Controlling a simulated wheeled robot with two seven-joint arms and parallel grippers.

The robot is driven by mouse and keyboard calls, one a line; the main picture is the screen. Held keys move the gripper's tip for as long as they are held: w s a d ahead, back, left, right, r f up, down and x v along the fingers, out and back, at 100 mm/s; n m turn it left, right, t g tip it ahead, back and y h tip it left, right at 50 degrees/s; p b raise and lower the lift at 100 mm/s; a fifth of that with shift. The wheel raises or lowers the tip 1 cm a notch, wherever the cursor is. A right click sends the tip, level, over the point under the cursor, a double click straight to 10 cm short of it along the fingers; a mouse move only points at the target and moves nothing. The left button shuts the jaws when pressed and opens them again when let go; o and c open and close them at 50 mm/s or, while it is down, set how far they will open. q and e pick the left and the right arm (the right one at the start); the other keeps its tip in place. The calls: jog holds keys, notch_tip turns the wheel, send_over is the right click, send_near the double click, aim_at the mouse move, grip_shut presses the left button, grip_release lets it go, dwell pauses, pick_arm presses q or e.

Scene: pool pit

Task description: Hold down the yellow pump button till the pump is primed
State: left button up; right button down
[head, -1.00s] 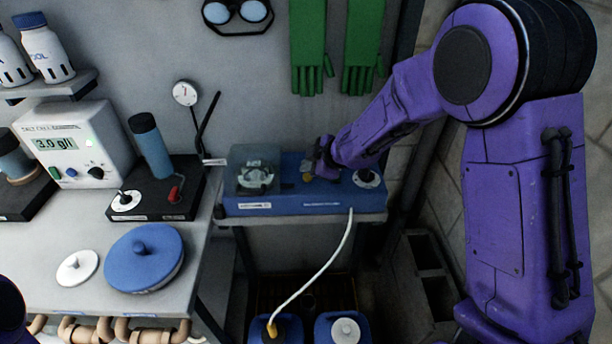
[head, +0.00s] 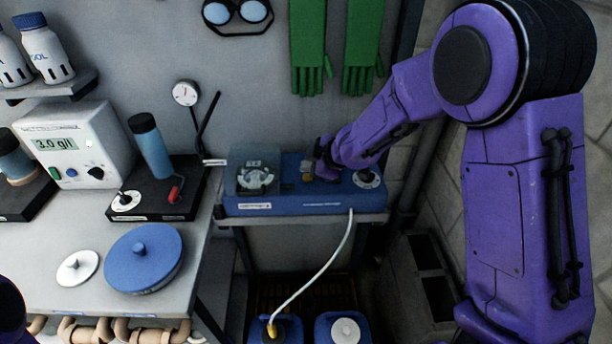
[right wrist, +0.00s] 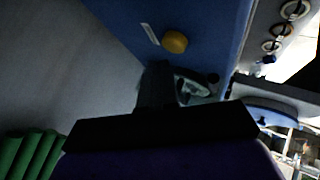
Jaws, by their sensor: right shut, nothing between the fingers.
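The pump is a blue box (head: 275,207) on a narrow shelf, with a clear cover (head: 256,170) over its round head at the left. The yellow pump button (right wrist: 174,42) is on the blue face in the right wrist view. In the head view the button (head: 307,176) is small, close to the left of my right gripper (head: 318,168). That gripper is shut and empty. In the right wrist view its dark fingers (right wrist: 157,80) appear beside the button, not over it; I cannot tell their height above it. My left gripper is out of view.
A black-and-white dial (head: 367,178) is on the pump's right end, under my right forearm. A pale hose (head: 325,268) runs down to a blue canister (head: 275,330). Green gloves (head: 308,50) hang behind. A bench with a meter (head: 75,145) stands left.

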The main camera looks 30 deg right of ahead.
dwell(0.4)
jog(key=shift+f, duration=0.4)
